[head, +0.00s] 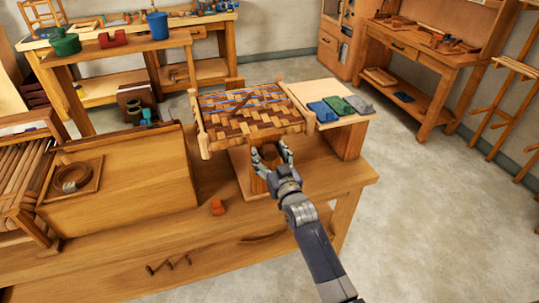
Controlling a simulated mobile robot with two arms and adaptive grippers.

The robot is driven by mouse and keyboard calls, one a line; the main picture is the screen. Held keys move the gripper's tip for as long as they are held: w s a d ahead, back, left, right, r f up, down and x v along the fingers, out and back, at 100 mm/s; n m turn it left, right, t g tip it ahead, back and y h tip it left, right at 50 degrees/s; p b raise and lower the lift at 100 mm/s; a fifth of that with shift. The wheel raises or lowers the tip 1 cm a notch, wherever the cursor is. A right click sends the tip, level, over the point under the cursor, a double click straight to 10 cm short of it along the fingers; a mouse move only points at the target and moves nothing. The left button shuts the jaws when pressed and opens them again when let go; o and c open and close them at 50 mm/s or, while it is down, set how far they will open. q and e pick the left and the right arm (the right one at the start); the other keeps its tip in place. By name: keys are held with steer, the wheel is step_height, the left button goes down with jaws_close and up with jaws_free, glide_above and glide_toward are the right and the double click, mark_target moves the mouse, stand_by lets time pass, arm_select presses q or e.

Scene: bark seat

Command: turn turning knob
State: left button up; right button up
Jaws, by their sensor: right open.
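A woven seat panel (250,112) in brown, tan and blue strips sits in a wooden frame on the workbench. Below its front edge, a round brownish part (268,152), which looks like the turning knob, shows on a wooden block. My right gripper (269,158) is open, with one finger on each side of this round part. The gripper hides its lower portion, and I cannot tell whether the fingers touch it. My left gripper is not in view.
A slanted wooden box (130,190) with a ring in a square frame (72,178) stands on the left. A small side board (331,103) holds blue, green and grey pieces.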

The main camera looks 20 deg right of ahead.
steer(key=shift+s, duration=0.2)
steer(key=s, duration=1.1)
steer(key=shift+s+d, duration=0.2)
steer(key=shift+s, duration=0.15)
steer(key=s+a+f+g, duration=0.1)
steer(key=s+f+g, duration=0.3)
steer(key=f, duration=0.8)
steer(key=s+f+n+g, duration=0.1)
steer(key=s+f, duration=0.4)
steer(key=f, duration=0.6)
steer(key=s+a+f+g, duration=0.1)
steer(key=s+f+g, duration=0.3)
steer(key=f, duration=0.8)
steer(key=s+d+f+g, duration=0.1)
steer(key=s+f, duration=0.5)
steer(key=s, duration=0.6)
steer(key=s+d+f+g, duration=0.2)
steer(key=s+f+g, duration=0.2)
steer(key=s+f, duration=0.3)
steer(key=s+d+f+n+g, duration=0.1)
steer(key=s+f, duration=0.5)
steer(key=s, duration=1)
steer(key=shift+s+d+f+g+h, duration=0.35)
steer(key=shift+d+g, duration=0.25)
steer(key=shift+g, duration=0.4)
